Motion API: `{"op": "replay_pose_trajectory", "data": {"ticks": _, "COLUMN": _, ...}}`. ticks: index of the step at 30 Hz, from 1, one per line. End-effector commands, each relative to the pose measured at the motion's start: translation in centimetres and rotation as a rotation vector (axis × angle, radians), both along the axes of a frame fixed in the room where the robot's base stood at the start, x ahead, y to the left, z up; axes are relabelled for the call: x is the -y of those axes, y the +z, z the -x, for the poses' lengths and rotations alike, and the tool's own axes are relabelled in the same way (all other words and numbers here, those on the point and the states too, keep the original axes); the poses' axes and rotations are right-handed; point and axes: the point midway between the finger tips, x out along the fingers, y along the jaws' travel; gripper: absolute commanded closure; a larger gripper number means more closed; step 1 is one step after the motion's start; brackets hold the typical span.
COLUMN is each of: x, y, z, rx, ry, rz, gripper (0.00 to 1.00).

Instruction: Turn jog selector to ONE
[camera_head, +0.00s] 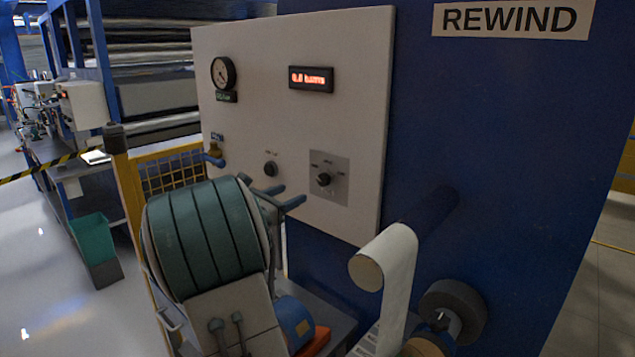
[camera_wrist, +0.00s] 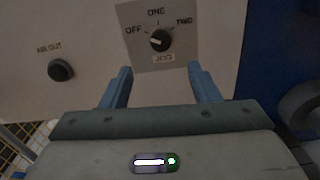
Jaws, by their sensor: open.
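The jog selector (camera_wrist: 159,40) is a round black knob on a grey plate on the white panel. In the wrist view its plate reads OFF at left, ONE at top and TWO at right, with a JOG label below. A pale mark on the knob seems to lie on the left, OFF side, but it is small. The selector also shows in the head view (camera_head: 324,179). My gripper (camera_wrist: 160,72) is open and empty, its two blue fingers apart below the knob in the wrist view. In the head view my gripper (camera_head: 291,194) is left of the selector plate.
A black button (camera_wrist: 61,70) labelled AIR OUT is left of the selector. The panel (camera_head: 285,120) also carries a gauge (camera_head: 223,73), a red display (camera_head: 311,78) and a blue-handled valve (camera_head: 214,155). A white roll (camera_head: 385,272) juts out at lower right.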

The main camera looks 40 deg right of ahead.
Motion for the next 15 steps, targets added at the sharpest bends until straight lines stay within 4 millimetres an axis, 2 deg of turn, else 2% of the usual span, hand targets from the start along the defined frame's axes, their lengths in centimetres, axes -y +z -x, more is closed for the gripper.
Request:
{"op": "replay_pose_trajectory", "data": {"ticks": 9, "x": 6.9, "y": 0.2, "z": -0.4, "rx": -0.001, "ry": -0.005, "rz": -0.001, "gripper": 0.45}}
{"op": "replay_pose_trajectory", "data": {"ticks": 15, "x": 10.2, "y": 0.2, "z": -0.8, "rx": 0.001, "ry": -0.003, "rz": -0.002, "gripper": 0.45}}
